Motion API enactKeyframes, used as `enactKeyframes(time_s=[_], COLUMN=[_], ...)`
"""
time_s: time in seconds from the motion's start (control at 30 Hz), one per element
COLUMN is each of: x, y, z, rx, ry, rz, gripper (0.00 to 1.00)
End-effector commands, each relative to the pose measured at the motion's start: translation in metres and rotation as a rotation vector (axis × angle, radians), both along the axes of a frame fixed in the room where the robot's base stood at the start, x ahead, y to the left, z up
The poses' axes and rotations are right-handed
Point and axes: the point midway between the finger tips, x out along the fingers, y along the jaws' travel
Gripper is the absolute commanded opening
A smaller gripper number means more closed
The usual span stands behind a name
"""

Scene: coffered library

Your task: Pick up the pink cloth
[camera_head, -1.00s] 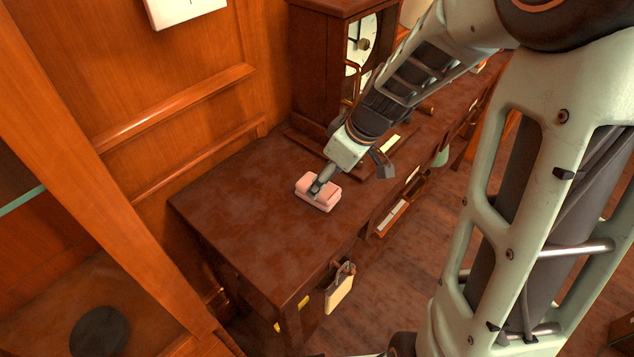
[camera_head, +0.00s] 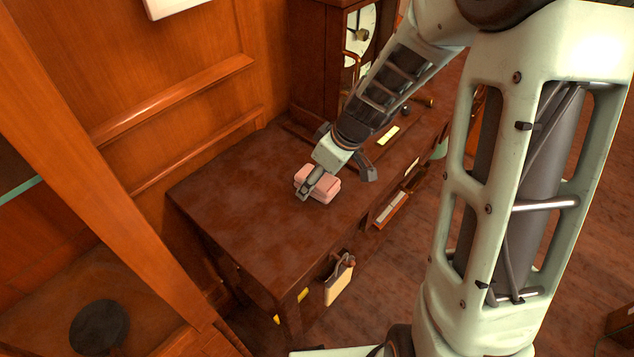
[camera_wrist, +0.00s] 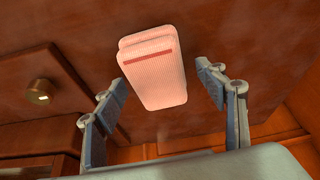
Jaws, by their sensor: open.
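The pink cloth (camera_head: 326,187) is a folded, thick pad lying on the dark brown table (camera_head: 235,215). In the wrist view the cloth (camera_wrist: 153,72) shows a ribbed surface with a red stripe near one end. My gripper (camera_head: 306,192) is at the cloth in the head view and covers part of its left side. In the wrist view my gripper (camera_wrist: 163,88) is open, with one finger on each side of the cloth and a visible gap to each. Whether the fingertips are down at the cloth's height I cannot tell.
A tall wooden clock (camera_head: 325,62) stands at the table's back. A yellow strip (camera_head: 388,136) lies on the table to the right. A pale tag-like item (camera_head: 339,282) hangs at the front edge. The table's left part is clear. A wooden post (camera_head: 95,175) rises at the left.

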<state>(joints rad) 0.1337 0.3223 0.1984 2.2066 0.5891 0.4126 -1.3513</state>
Motion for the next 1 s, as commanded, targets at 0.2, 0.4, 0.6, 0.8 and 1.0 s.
enactKeyframes(time_s=[0.2,0.4,0.6,0.8,1.0], x=[0.0002,0.0001,0.0002,0.0002,0.0001], y=[0.0001,0.0,-0.0001,-0.0001,0.0], z=[-0.0022,-0.0035,-0.0044,-0.004,-0.004], rx=[0.0,0.0,-0.001,0.0,0.0], ry=[0.0,0.0,-0.001,0.0,0.0], rz=[0.0,0.001,0.001,0.001,0.001], gripper=[0.65,0.65,0.65,0.65,0.52])
